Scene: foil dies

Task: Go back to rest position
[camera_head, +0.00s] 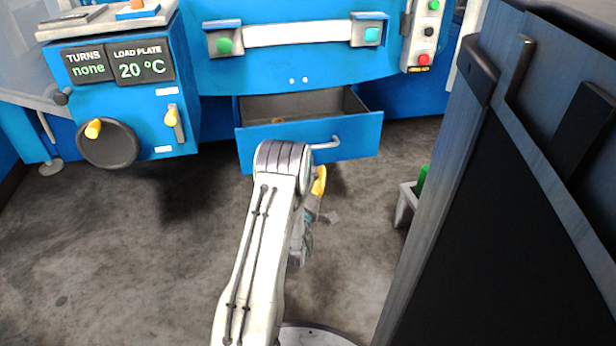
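My arm reaches up the middle of the picture and bends over in front of the open drawer. My gripper (305,232) hangs beyond the bend, low over the grey floor and largely hidden behind my own arm. Its fingers are too covered to tell whether they are open or shut, or whether they hold anything. A yellow piece shows beside the bend; I cannot tell what it belongs to.
A blue drawer (348,143) with a handle stands open; a small orange thing lies inside. At left, a blue cabinet (180,95) has a dark handwheel (107,144). A tall dark panel (520,200) fills the right, beside a small stool (405,203). Left floor is clear.

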